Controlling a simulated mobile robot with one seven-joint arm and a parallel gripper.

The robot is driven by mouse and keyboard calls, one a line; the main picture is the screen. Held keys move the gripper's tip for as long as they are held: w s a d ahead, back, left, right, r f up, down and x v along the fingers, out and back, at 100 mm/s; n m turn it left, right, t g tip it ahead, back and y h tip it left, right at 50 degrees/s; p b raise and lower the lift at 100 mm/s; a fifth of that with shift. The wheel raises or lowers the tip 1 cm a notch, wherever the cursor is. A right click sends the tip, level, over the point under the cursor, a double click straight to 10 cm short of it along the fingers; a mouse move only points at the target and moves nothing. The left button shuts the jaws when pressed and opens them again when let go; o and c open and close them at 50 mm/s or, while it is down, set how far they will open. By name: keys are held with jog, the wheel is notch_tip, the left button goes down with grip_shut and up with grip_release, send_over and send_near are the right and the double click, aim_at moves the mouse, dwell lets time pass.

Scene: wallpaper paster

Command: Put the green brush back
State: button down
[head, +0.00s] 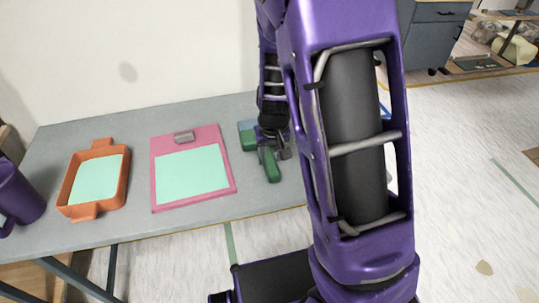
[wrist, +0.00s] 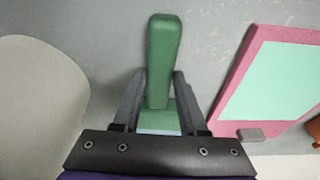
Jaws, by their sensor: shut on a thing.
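The green brush (head: 272,166) is at my gripper (head: 271,151), over the table right of the pink clipboard. In the wrist view, my gripper (wrist: 159,78) is shut on the green brush (wrist: 164,50), one finger on each side. The handle points away from the wrist, and a wider green part with a pale blue edge shows between the fingers. In the head view, a green and blue piece shows left of the fingers and looks like the brush head. I cannot tell whether the brush touches the table. My arm hides the table's right part.
A pink clipboard (head: 157,196) with a mint sheet lies on the grey table (head: 135,228). An orange tray (head: 67,187) with mint content and a purple mug (head: 18,193) stand farther left. A pale rounded object (wrist: 40,100) is at left in the wrist view. A wall is behind.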

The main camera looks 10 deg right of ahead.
jog(key=shift+c, duration=2.2)
grip_release()
jog(key=shift+r, duration=0.1)
jog(key=p+v, duration=0.3)
jog(key=v, duration=0.9)
jog(key=shift+p, duration=0.35)
